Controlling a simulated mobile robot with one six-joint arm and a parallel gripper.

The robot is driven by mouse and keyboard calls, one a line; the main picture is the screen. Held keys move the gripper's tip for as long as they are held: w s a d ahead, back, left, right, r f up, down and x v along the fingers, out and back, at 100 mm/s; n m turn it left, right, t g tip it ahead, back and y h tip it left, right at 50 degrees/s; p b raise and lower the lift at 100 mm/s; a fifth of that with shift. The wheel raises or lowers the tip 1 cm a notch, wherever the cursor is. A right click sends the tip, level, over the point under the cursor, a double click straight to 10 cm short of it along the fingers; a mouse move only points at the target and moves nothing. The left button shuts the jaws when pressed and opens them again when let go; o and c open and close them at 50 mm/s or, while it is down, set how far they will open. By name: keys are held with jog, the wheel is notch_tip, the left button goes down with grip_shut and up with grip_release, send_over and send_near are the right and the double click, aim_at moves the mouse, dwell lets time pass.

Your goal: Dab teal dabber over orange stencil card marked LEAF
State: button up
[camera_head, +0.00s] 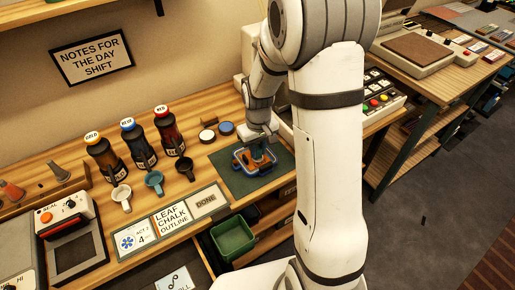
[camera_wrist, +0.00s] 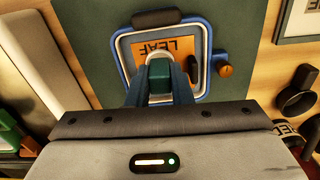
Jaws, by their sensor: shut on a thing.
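The orange stencil card marked LEAF (camera_wrist: 183,46) lies inside a blue-rimmed frame (camera_wrist: 120,60) in the wrist view, its lettering upside down. The frame (camera_head: 238,165) also shows on a dark green mat in the head view, partly covered by my gripper (camera_head: 261,153). In the wrist view my gripper (camera_wrist: 160,80) is shut on the teal dabber (camera_wrist: 160,72). The dabber's pale end reaches over the card's lower part. I cannot tell whether it touches the card. The dabber hides part of the card.
The green mat (camera_head: 222,160) lies around the frame. The frame has an orange knob (camera_wrist: 225,71) at its side. Paint bottles (camera_head: 136,145) and small cups (camera_head: 154,182) stand to the left. A sign reading LEAF CHALK OUTLINE (camera_head: 172,219) lies in front, above a green bin (camera_head: 233,238).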

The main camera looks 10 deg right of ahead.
jog(key=shift+r+p, duration=2.5)
jog(key=shift+r, duration=1.05)
jog(key=shift+f, duration=0.25)
jog(key=shift+w+d+f+b, duration=0.15)
jog(key=shift+w+f+b, duration=0.05)
jog(key=shift+f+b, duration=0.7)
jog(key=shift+w+d+f+b, duration=0.2)
jog(key=shift+f+b, duration=0.45)
jog(key=shift+f, duration=0.3)
jog(key=shift+w+d+f+b, duration=0.15)
jog(key=shift+f+b, duration=0.65)
jog(key=shift+f, duration=0.15)
